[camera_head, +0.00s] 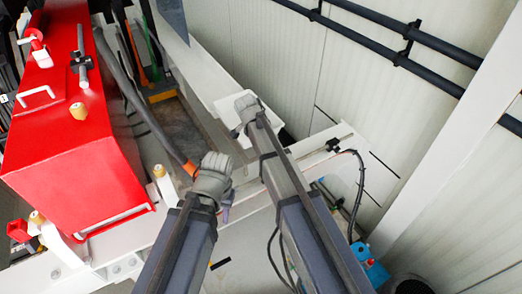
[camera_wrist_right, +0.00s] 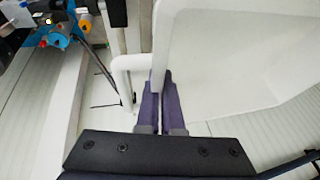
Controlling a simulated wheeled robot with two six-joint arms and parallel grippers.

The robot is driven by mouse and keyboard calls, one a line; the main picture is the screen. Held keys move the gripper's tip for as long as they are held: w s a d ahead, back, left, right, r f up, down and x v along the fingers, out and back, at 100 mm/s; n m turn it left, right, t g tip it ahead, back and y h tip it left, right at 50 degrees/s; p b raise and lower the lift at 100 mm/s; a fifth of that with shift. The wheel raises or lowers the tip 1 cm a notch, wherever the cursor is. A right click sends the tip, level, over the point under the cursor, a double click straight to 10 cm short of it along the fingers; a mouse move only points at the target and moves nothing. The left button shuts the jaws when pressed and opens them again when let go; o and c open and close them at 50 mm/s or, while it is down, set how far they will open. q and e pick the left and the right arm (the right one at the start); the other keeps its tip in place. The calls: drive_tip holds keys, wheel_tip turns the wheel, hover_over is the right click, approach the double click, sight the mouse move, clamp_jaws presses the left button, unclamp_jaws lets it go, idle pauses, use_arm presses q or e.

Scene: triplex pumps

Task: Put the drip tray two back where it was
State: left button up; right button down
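The drip tray appears as a white, shallow, square-cornered piece (camera_head: 232,103) at the far end of my right arm in the head view. In the right wrist view the white tray (camera_wrist_right: 225,65) fills the upper right, and its edge runs down between the purple fingers. My right gripper (camera_wrist_right: 160,95) is closed on that edge. In the head view its fingers are hidden behind the wrist. My left gripper (camera_head: 227,207) is over the white frame beside the red pump housing, apart from the tray. Only a small purple part of its fingers shows, so its opening is unclear.
A big red pump housing (camera_head: 75,135) stands at the left. A white beam (camera_head: 335,150) with a cable crosses near my right arm. Dark pipes (camera_head: 400,45) run along the pale panelled wall. A blue device (camera_head: 372,268) is at the lower right.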

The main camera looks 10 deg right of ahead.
drive_tip(key=shift+f+b, duration=2.4)
drive_tip(key=shift+f, duration=0.45)
drive_tip(key=shift+f, duration=0.1)
drive_tip(key=c, duration=1.1)
unclamp_jaws()
drive_tip(key=p+v, duration=0.7)
drive_tip(key=v, duration=0.1)
drive_tip(key=s+a+n+g, duration=0.1)
drive_tip(key=s+n, duration=0.5)
drive_tip(key=s, duration=0.3)
drive_tip(key=s+a+f+n+g+y, duration=0.1)
drive_tip(key=s+n+g, duration=0.1)
drive_tip(key=s+n, duration=0.3)
drive_tip(key=s+a+f+n+g+y, duration=0.1)
drive_tip(key=s+n, duration=0.5)
drive_tip(key=s, duration=0.7)
drive_tip(key=shift+s+f+n, duration=0.2)
drive_tip(key=shift+n, duration=0.1)
